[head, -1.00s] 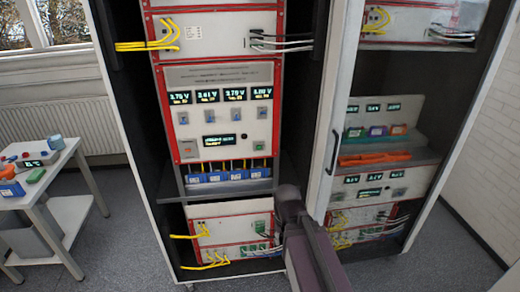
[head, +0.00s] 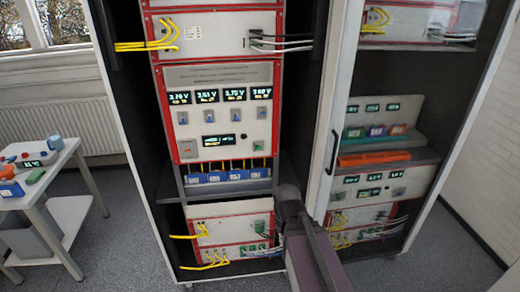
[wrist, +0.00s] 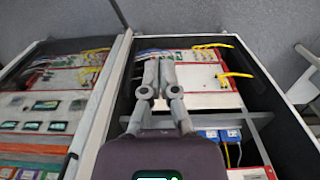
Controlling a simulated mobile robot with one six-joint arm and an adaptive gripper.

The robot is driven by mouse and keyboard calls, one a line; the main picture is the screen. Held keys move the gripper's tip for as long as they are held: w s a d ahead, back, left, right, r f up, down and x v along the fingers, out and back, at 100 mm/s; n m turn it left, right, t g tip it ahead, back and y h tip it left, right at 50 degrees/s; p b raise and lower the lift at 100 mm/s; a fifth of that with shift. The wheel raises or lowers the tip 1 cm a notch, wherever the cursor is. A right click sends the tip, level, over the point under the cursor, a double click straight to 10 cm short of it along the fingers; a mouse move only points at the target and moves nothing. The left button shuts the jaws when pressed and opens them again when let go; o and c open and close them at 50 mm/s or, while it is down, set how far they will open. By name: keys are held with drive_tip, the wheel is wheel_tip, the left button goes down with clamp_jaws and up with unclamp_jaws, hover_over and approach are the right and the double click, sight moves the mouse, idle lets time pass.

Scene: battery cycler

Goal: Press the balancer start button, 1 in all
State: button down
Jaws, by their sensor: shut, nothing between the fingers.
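The panel with several lit voltage displays (head: 210,107) stands in the open left bay of the cabinet in the head view. Below the displays are small switches and a lower display (head: 218,140). A red-edged square (head: 187,149) is left of that display and a small round control (head: 258,145) is right of it; I cannot tell which part is the start button. My gripper (wrist: 157,66) is shut and empty in the wrist view, over the bay's lower modules, apart from the panel. In the head view my arm hides its fingertips.
Blue cells (head: 228,175) sit on a shelf under the panel. Yellow cables (head: 212,262) hang from the lower modules. A glass door frame (head: 335,130) stands right of the open bay. A white side table (head: 45,185) stands at the left; grey floor lies between.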

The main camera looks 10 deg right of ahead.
sight(259, 148)
idle(0.4)
drive_tip(key=w+r+n+t+y+b, duration=0.2)
drive_tip(key=w+t, duration=0.3)
drive_tip(key=w, duration=1.2)
drive_tip(key=w+r+n+t+y+b, duration=0.2)
drive_tip(key=w+t+y, duration=0.3)
drive_tip(key=w, duration=1.3)
drive_tip(key=shift+a+r+n+b, duration=0.3)
drive_tip(key=shift+n+b, duration=0.1)
drive_tip(key=shift+b, duration=0.2)
drive_tip(key=shift+w, duration=0.1)
drive_tip(key=shift+w, duration=0.1)
drive_tip(key=w, duration=0.8)
drive_tip(key=shift+w, duration=0.3)
